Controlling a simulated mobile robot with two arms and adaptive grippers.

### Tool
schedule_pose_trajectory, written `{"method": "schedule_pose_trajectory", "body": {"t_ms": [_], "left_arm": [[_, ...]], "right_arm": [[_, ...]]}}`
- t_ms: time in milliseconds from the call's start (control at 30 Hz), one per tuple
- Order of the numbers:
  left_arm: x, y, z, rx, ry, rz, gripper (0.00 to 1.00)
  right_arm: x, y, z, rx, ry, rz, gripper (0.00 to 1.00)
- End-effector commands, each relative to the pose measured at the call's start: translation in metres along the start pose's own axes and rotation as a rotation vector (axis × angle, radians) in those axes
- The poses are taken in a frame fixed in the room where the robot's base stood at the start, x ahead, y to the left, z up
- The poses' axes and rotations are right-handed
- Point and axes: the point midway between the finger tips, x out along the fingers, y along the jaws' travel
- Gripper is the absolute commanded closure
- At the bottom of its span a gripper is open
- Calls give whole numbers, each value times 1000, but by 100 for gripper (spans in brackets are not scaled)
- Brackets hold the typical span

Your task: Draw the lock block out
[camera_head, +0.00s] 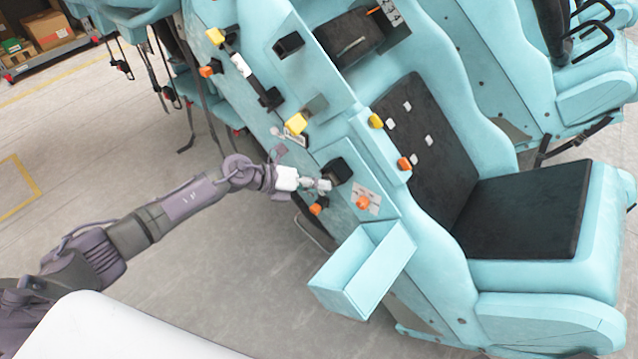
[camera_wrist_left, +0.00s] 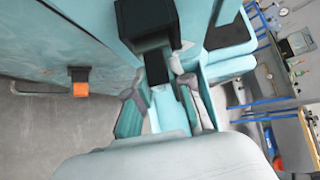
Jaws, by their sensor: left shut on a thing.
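My left gripper (camera_head: 325,185) is at the side panel of the light-blue coaster car, beside a black block-like housing (camera_head: 338,170). In the left wrist view the same housing (camera_wrist_left: 148,20) stands just beyond my left gripper (camera_wrist_left: 162,82). The fingers are shut on a dark block (camera_wrist_left: 155,68), which I take to be the lock block. It lines up with the housing; I cannot tell how far it sits inside, as the fingers partly hide it. My right gripper is not in view.
An orange knob (camera_head: 316,208) is just below the gripper, and another (camera_head: 363,202) is to its right. An open light-blue bin (camera_head: 345,290) juts from the panel below. Yellow and black fittings lie further up the panel. The floor left of the car is clear.

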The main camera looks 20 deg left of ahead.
Motion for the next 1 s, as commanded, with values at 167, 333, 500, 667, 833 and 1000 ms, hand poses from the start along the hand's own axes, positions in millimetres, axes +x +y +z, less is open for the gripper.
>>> {"method": "schedule_pose_trajectory", "body": {"t_ms": [167, 333, 500, 667, 833, 1000], "left_arm": [[-6, 1, -6, -2, 2, 2, 100], [-11, 0, -11, -2, 3, 1, 100], [-16, 1, -16, -2, 2, 2, 100], [-20, 1, -20, -2, 2, 2, 100], [-25, 0, -25, -2, 1, 2, 100], [-30, 0, -29, -2, 1, 1, 100]], "right_arm": [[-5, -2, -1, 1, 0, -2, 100], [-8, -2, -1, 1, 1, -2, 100], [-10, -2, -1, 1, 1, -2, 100], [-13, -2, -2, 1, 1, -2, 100], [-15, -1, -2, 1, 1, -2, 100], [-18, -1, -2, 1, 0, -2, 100]]}}
